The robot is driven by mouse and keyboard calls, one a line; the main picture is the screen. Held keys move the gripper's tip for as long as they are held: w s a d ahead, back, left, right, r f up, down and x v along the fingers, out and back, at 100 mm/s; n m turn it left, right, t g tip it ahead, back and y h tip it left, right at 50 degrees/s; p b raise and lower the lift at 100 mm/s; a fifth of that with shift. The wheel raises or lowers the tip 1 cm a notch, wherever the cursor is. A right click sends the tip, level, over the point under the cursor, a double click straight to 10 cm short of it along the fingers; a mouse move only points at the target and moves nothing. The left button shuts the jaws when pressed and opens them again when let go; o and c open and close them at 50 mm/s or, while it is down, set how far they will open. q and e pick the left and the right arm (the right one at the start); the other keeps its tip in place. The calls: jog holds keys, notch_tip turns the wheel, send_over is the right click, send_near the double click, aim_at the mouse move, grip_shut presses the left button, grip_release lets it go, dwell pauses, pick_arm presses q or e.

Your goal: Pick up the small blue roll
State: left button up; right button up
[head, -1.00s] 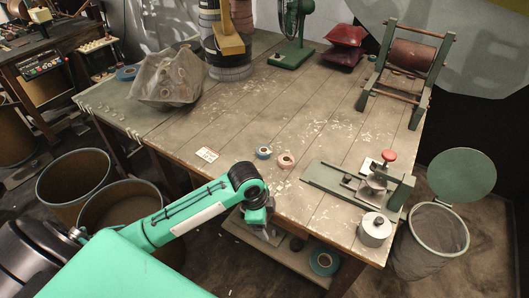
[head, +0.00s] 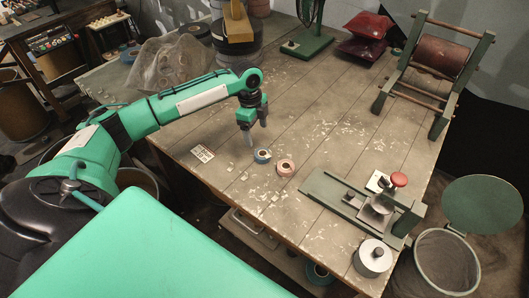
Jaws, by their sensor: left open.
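The small blue roll (head: 262,156) lies flat on the wooden table near its front edge. My left gripper (head: 256,134) points down above the table, just behind and to the left of the blue roll. Its fingers are apart and nothing shows between them. It appears to be clear of the roll. My right gripper is not in view.
A printed card (head: 203,153) lies left of the rolls. A green metal device with a red knob (head: 399,179) and a metal canister (head: 372,258) stand to the right. A clear bag (head: 170,64) sits at back left. The table's middle (head: 310,100) is free.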

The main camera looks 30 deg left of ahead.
aim_at(262, 151)
pick_arm(q)
jog(key=f, duration=0.3)
jog(key=shift+w+d+f, duration=0.15)
jog(key=shift+d+f, duration=0.05)
jog(key=shift+f, duration=0.05)
jog(key=f, duration=0.1)
jog(key=f+p, duration=0.1)
jog(key=f, duration=0.1)
jog(key=shift+w+d, duration=0.1)
jog(key=shift+d, duration=0.25)
jog(key=f, duration=0.3)
jog(key=shift+w+d+f+p, duration=0.2)
jog(key=shift+d+p, duration=0.1)
jog(key=shift+p, duration=0.05)
jog(key=shift+f, duration=0.2)
jog(key=c, duration=1.1)
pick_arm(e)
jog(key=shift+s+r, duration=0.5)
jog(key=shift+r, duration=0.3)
